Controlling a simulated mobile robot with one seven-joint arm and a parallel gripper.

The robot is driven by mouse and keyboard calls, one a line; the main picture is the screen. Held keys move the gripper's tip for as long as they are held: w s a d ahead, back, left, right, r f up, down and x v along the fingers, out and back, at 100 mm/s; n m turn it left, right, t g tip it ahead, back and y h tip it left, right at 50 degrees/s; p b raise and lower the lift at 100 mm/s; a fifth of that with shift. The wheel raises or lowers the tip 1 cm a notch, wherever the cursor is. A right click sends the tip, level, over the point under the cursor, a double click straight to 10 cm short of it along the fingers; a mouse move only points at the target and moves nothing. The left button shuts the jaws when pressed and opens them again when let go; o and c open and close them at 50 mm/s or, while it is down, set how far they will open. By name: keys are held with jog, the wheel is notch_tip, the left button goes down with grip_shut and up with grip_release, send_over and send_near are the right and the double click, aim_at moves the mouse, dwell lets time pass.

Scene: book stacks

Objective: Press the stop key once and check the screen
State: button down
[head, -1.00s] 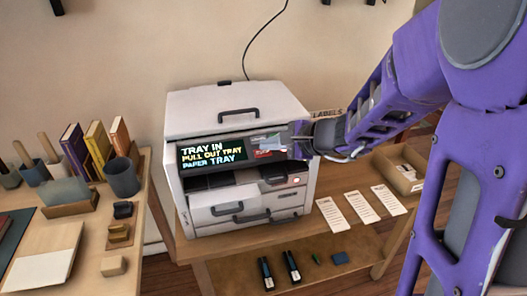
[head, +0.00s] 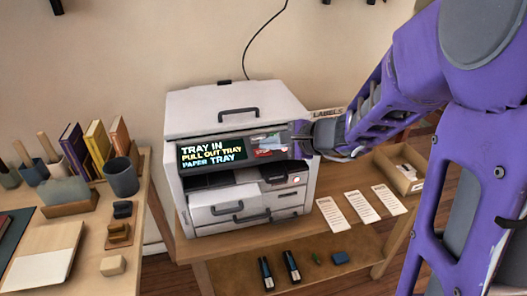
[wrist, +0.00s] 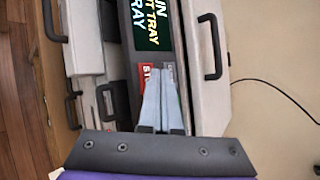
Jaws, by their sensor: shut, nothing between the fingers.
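The white printer (head: 240,104) stands on a wooden table, with a dark sloped control panel across its front. Its screen (head: 212,152) reads "TRAY IN", "PULL OUT TRAY", "PAPER TRAY"; the wrist view shows part of the screen (wrist: 152,22). The red stop key (head: 264,153) is right of the screen; in the wrist view the key (wrist: 146,72) is partly covered by my fingers. My gripper (head: 290,139) is shut and empty at the panel's right end. Its fingertips (wrist: 160,68) overlap the key's edge in the wrist view; I cannot tell whether they touch it.
The paper tray (head: 222,197) juts from the printer's front. Paper slips (head: 361,207) and an open box (head: 405,172) lie to the right. Several small items, including dark markers (head: 291,266), lie on the lower shelf. A left table holds books (head: 97,149) and a cup (head: 121,178).

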jog(key=shift+w+f+b, duration=0.1)
jog(key=shift+f+b, duration=0.25)
jog(key=shift+b, duration=0.1)
jog(key=shift+f, duration=0.15)
dwell(0.3)
jog(key=shift+r, duration=0.6)
jog(key=shift+p, duration=0.3)
notch_tip(320, 180, up, 6)
jog(key=s+p, duration=0.2)
jog(key=p, duration=0.1)
jog(key=shift+d+f, duration=0.15)
jog(key=shift+d, duration=0.15)
dwell(0.3)
